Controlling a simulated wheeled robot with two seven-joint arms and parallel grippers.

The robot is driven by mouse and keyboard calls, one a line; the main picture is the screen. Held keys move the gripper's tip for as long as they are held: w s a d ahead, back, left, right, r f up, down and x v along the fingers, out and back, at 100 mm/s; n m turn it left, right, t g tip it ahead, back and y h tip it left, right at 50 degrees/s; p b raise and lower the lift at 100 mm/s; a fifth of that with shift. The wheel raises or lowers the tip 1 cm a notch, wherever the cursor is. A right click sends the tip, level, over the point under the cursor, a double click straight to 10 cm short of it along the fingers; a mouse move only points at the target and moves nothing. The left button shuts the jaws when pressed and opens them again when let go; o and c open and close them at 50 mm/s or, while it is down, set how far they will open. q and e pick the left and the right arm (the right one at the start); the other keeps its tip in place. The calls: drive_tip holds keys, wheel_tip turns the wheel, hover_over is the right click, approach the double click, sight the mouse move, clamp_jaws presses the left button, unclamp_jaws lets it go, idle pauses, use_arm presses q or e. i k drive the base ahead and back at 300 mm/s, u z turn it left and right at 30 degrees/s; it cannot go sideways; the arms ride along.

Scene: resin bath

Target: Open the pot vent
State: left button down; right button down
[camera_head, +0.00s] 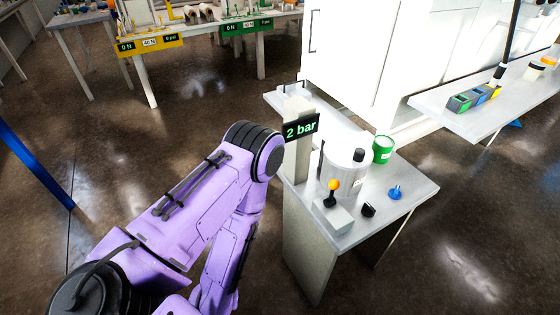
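A pale cylindrical pot (345,172) stands upright on a small light table (405,208), with a black part (358,155) on its top. In front of it is a grey box (326,215) with a short lever ending in an orange-yellow ball (333,185). A small black knob-like piece (368,209) is to the right of the box. I cannot tell which part is the vent. A sign (301,128) on a post reads "2 bar". My purple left arm bends up beside the table's left side; its gripper is out of sight. My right gripper is not in view.
A green container (382,149) stands behind the pot, and a blue piece (395,192) lies near the table's right edge. A white cabinet (375,50) stands behind. Open floor lies right of the table.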

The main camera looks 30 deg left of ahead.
sight(334, 184)
drive_tip(key=u, duration=0.5)
drive_tip(key=k, duration=1.3)
drive_tip(key=u, duration=0.55)
drive_tip(key=i, duration=1.35)
drive_tip(key=z, duration=0.85)
drive_tip(key=i, duration=0.3)
drive_tip(key=z, duration=0.45)
